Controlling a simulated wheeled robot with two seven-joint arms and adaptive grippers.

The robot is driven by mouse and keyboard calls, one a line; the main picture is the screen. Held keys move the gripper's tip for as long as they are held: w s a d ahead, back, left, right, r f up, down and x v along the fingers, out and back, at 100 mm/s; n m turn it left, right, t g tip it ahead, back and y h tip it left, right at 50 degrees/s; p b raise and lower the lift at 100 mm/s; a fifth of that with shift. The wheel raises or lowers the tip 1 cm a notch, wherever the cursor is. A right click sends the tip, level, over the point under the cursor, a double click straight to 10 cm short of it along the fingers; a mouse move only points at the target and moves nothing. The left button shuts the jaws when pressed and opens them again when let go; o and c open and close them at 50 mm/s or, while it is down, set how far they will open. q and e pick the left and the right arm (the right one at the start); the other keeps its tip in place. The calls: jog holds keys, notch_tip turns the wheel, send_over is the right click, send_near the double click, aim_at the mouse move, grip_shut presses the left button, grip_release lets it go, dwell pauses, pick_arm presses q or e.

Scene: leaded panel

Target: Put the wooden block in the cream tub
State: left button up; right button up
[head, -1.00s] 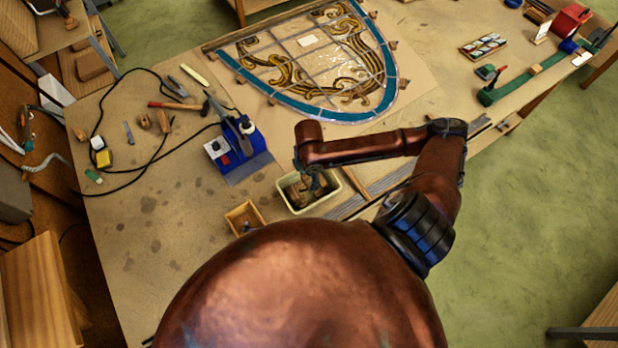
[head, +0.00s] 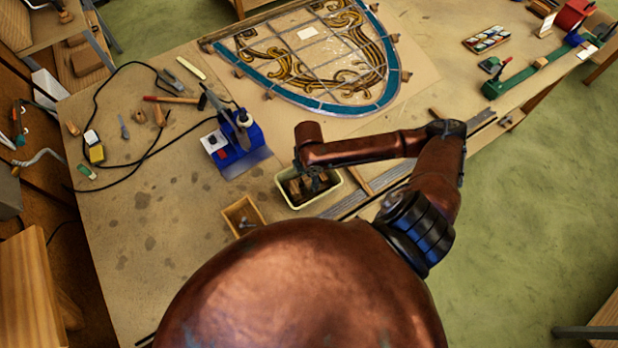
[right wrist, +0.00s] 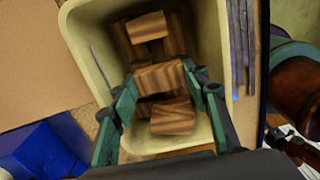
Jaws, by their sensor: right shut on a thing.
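The cream tub (head: 299,207) stands on the workbench near the middle of the head view, and its pale walls fill much of the right wrist view (right wrist: 82,50). My right gripper (right wrist: 158,84) points down into the tub; it shows small in the head view (head: 316,183). It is shut on a striped brown wooden block (right wrist: 160,77), between its green-padded fingers. Other similar wooden blocks (right wrist: 148,27) lie in the tub around and below it. Whether the held block touches them I cannot tell. My left gripper is not in view.
A small wooden box (head: 240,215) stands left of the tub. A blue tool stand (head: 232,150) is behind it. Grey lead strips (head: 375,190) lie close to the tub's right. The leaded panel (head: 318,60) lies at the back. The bench's left front is clear.

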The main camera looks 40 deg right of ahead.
jog(key=o, duration=1)
jog(key=shift+r+p, duration=3.8)
jog(key=shift+p, duration=0.65)
notch_tip(320, 180, up, 2)
jog(key=shift+r+p, duration=0.25)
jog(key=shift+p, duration=0.95)
